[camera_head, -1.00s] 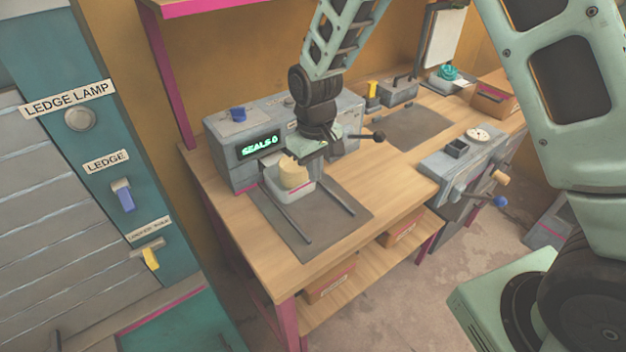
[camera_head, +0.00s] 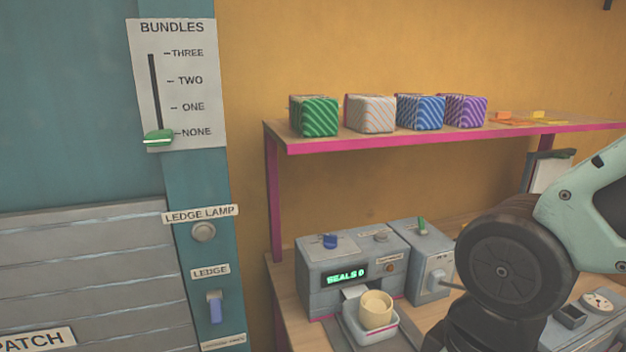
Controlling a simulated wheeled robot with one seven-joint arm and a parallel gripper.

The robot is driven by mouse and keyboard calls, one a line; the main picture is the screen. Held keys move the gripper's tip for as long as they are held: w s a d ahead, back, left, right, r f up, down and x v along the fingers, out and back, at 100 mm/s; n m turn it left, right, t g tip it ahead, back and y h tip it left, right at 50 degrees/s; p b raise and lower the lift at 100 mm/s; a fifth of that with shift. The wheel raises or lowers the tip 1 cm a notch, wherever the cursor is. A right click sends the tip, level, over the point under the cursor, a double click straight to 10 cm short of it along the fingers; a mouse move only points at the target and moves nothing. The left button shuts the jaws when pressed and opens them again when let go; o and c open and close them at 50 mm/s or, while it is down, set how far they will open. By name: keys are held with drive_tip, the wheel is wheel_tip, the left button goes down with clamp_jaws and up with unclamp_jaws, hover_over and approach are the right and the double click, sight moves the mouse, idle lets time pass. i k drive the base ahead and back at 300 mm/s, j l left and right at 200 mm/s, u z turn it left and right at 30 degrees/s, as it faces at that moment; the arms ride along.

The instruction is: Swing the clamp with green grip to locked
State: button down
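A small green grip (camera_head: 422,224) stands up from the top of the grey box (camera_head: 428,272) at the right of the press. It is small in the head view, and I cannot tell whether it stands at locked. The grey press (camera_head: 350,275) shows "SEALS 0" on its display, with a blue knob (camera_head: 330,241) on top. A cream cup-like piece (camera_head: 376,308) sits in a white tray (camera_head: 372,335) at its front. My arm fills the lower right; my gripper is out of view.
A pink-edged shelf (camera_head: 420,137) above holds several striped bundles (camera_head: 370,114). At left, a BUNDLES panel (camera_head: 170,90) has a green slider (camera_head: 158,138) at NONE. Below are a lamp button (camera_head: 203,232) and a blue LEDGE switch (camera_head: 214,308). Another grey unit with a dial (camera_head: 597,302) is lower right.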

sight(562, 155)
drive_tip(key=z, duration=1.05)
